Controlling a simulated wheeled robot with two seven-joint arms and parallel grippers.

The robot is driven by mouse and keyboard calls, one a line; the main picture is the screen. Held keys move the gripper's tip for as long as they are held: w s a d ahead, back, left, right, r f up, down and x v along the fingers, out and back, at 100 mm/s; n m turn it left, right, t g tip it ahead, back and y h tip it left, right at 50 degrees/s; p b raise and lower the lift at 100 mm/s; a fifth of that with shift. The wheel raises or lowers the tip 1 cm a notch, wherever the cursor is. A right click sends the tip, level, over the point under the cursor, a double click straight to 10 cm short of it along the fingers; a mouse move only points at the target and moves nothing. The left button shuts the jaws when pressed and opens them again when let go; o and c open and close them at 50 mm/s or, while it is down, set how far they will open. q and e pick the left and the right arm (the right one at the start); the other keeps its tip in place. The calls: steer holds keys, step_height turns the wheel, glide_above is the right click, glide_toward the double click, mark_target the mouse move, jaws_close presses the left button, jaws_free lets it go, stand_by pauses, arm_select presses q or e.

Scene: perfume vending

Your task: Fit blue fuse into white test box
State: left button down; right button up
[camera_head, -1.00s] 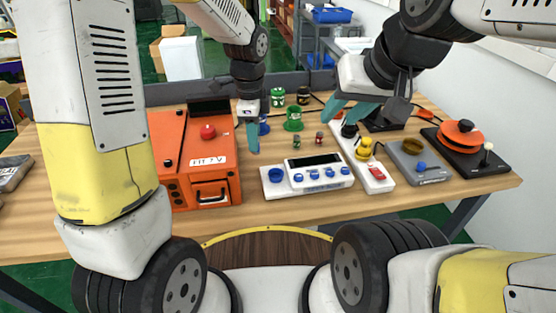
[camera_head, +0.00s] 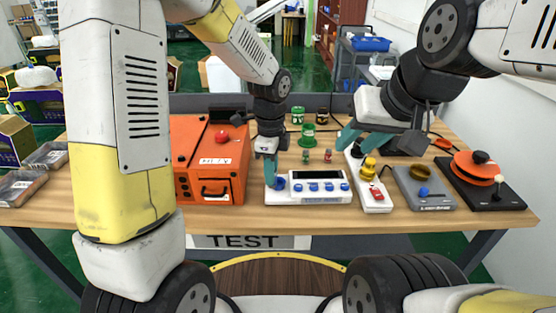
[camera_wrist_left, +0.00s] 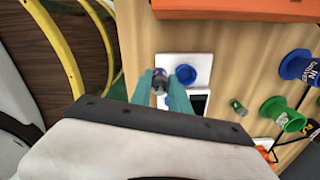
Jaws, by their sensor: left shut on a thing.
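The white test box (camera_head: 305,200), with a dark screen and several blue knobs, lies on the table in the head view. A round blue part (camera_wrist_left: 182,75) sits on its left end; it also shows in the head view (camera_head: 280,183). My left gripper (camera_head: 243,187) is above that end. In the left wrist view its teal fingers (camera_wrist_left: 162,93) are shut on the small fuse (camera_wrist_left: 160,82), which shows grey and bluish and is beside the blue part in the picture. Whether the fuse touches the box cannot be told. My right gripper (camera_head: 355,140) is open and empty, above the right side.
An orange box (camera_head: 208,165) stands left of the test box. Small green (camera_head: 305,156) and red (camera_head: 328,155) fuses stand behind it, near a green holder (camera_head: 308,138). A blue holder (camera_wrist_left: 302,67) shows in the wrist view. A white strip (camera_head: 375,198) and grey device (camera_head: 425,190) lie right.

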arm_select(q)
steer(key=w, duration=0.1)
steer(key=w+d, duration=0.1)
steer(key=w, duration=0.3)
steer(key=shift+w+d+f, duration=0.1)
steer(key=shift+d+f, duration=0.2)
steer(key=shift+f, duration=1.75)
steer(key=shift+f, duration=0.25)
steer(key=c, duration=1.2)
jaws_free()
steer(key=shift+c, duration=0.2)
step_height(320, 180, up, 12)
steer(key=s+a+r+n+t+h, duration=0.1)
steer(key=s+a+r+n+t, duration=0.2)
steer(key=s+a+r+n, duration=0.65)
steer(key=s+a+r+n+t, duration=0.1)
steer(key=s+a+n, duration=0.1)
steer(key=s+n, duration=0.3)
steer(key=s+a+r+n+t+h, duration=0.1)
steer(key=s+a+n+t, duration=0.1)
steer(key=s+n, duration=0.3)
steer(key=shift+a+n, duration=0.3)
steer(key=shift+n, duration=0.05)
